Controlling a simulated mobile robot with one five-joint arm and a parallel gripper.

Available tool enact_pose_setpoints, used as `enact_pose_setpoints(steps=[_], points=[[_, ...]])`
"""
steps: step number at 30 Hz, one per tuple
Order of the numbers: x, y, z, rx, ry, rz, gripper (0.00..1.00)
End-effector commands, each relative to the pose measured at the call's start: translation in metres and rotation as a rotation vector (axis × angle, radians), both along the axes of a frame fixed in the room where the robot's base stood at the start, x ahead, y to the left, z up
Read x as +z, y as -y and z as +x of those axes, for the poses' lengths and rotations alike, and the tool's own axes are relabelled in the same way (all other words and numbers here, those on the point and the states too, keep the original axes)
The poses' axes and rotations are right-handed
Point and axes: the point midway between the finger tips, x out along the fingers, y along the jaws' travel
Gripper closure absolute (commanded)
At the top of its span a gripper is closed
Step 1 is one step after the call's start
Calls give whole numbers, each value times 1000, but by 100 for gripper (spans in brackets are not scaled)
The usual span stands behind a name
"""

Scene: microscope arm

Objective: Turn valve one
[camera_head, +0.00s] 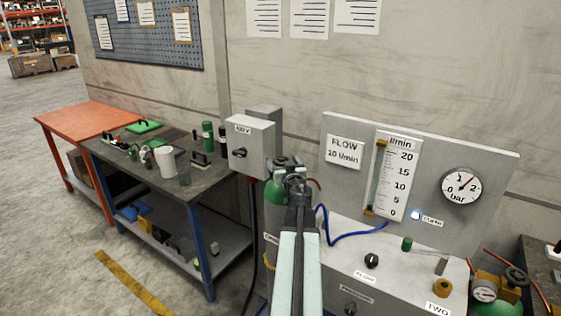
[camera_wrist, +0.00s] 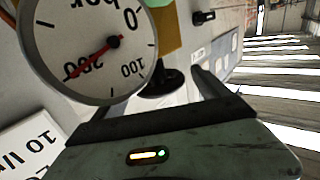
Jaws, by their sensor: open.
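In the head view my gripper (camera_head: 289,163) is at the top of a grey cylinder with a green shoulder (camera_head: 273,197). The arm hides most of the valve there, and no "ONE" label can be read. In the wrist view a round white gauge (camera_wrist: 75,40), marked bar with 0, 100 and 200, fills the upper left. Its red needle points near 200. A black knob (camera_wrist: 162,83) on a brass-coloured body (camera_wrist: 169,28) sits close ahead of my open jaws. I cannot tell whether they touch it.
A panel (camera_head: 335,130) with a flow tube (camera_head: 378,175) and bar gauge (camera_head: 461,187) stands behind a grey bench. A second regulator with a black knob (camera_head: 515,277) is at right, near the "TWO" label (camera_head: 437,309). A grey switch box (camera_head: 250,145) and workbench (camera_head: 190,182) are left.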

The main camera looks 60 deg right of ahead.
Motion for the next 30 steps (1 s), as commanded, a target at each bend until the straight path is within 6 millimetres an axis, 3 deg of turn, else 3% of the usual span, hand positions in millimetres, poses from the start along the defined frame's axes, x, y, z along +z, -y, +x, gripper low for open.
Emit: enact_pose_setpoints(steps=[3,9,10,20,30], points=[[0,0,-1,-2,0,0,17],[0,1,-2,-4,0,0,73],[0,1,-3,-4,0,0,77],[0,2,-5,-60,0,0,77],[0,0,-1,-302,1,0,77]])
